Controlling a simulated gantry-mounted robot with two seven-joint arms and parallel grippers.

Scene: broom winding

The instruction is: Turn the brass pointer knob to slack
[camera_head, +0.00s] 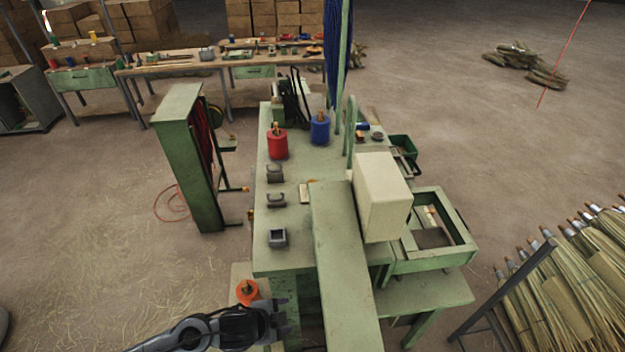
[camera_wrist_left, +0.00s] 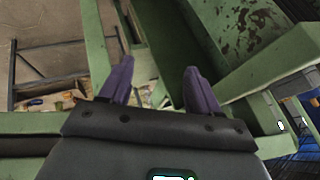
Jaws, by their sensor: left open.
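My left gripper (camera_head: 277,318) is at the bottom of the head view, just in front of the near edge of the green bench (camera_head: 300,240). In the left wrist view its two purple fingers (camera_wrist_left: 156,82) are spread apart with nothing between them. Green frame members and a worn green panel (camera_wrist_left: 245,35) show beyond the fingers. I cannot make out the brass pointer knob for certain in either view. A small brass-coloured piece (camera_head: 251,215) shows at the bench's left edge, too small to identify. My right gripper is not in view.
An orange spool (camera_head: 247,292) stands close to my left gripper. Red (camera_head: 277,144) and blue (camera_head: 320,128) spools stand on the bench. A long green cover (camera_head: 345,260) and a cream box (camera_head: 382,195) lie to the right.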

